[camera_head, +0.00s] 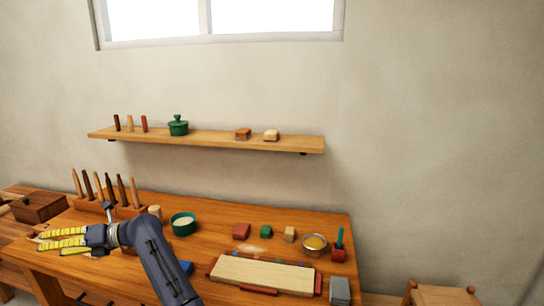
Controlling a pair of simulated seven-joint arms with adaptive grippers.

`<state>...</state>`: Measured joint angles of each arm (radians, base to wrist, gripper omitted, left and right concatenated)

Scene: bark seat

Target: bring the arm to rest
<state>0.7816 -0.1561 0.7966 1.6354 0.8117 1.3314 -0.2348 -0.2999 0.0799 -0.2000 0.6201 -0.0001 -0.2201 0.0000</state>
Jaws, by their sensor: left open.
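My left gripper (42,240), with yellow-striped fingers, is over the left end of the wooden workbench (205,262). Its fingers point left and stand apart, with nothing seen between them. My dark grey-blue left arm comes up from the bottom edge and hides part of the bench's front. My right gripper is not in view.
Behind the gripper stands a rack (92,206) of upright wooden-handled tools. Right of the arm are a green bowl (183,224), small blocks (242,231), a metal bowl (314,244) and a pale board (262,274). A wall shelf (215,138) hangs above.

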